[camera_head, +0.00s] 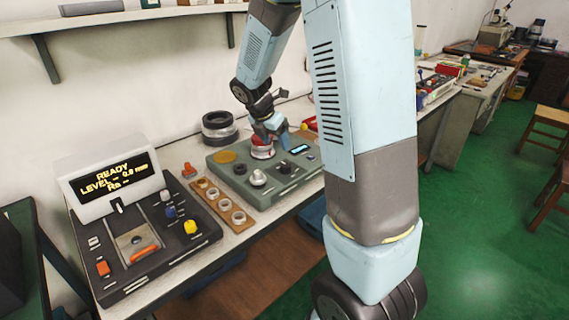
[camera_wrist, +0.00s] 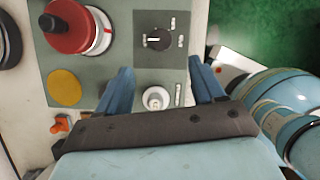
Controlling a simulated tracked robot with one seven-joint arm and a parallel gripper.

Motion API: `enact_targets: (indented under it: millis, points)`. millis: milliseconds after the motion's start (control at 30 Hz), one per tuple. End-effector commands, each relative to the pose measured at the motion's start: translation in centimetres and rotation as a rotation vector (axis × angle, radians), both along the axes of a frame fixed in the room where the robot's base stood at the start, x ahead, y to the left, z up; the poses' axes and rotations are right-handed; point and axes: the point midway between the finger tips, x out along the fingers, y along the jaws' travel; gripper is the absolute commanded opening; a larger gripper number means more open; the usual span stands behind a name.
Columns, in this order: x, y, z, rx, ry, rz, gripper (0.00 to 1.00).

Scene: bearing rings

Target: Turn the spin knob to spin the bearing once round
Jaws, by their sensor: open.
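The green-grey bearing panel (camera_head: 215,168) lies on the bench, and a red-topped round part with a black handle (camera_wrist: 75,25) sits on a pale ring at its back. It also shows in the head view (camera_head: 262,148). A black dial knob (camera_wrist: 157,40) with a white pointer is on a dark square plate. A pale silver knob (camera_wrist: 156,98) shows between my fingers. I cannot tell which knob is the spin knob. My gripper (camera_wrist: 161,66) is open and empty above the panel; it also shows in the head view (camera_head: 272,137), partly covering the red-topped part.
A yellow disc (camera_wrist: 64,88) lies on the panel. A wooden strip with several rings (camera_head: 224,203) lies left of it. Further left is a dark console with a display (camera_head: 112,177) reading READY. Stacked dark rings (camera_head: 219,128) stand behind. An orange piece (camera_head: 189,170) stands near the strip.

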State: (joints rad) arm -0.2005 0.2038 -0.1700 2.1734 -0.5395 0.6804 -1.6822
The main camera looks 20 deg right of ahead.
Motion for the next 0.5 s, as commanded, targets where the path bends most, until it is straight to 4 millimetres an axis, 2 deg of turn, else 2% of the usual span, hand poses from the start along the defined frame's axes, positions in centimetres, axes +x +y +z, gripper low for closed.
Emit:
enact_targets:
  millis: [200,500]
  points:
    - [0.5,-1.4,-3.7,-0.001,0.005,-0.003,0.68]
    - [1.3,-3.1,-8.1,0.0,0.003,-0.003,0.68]
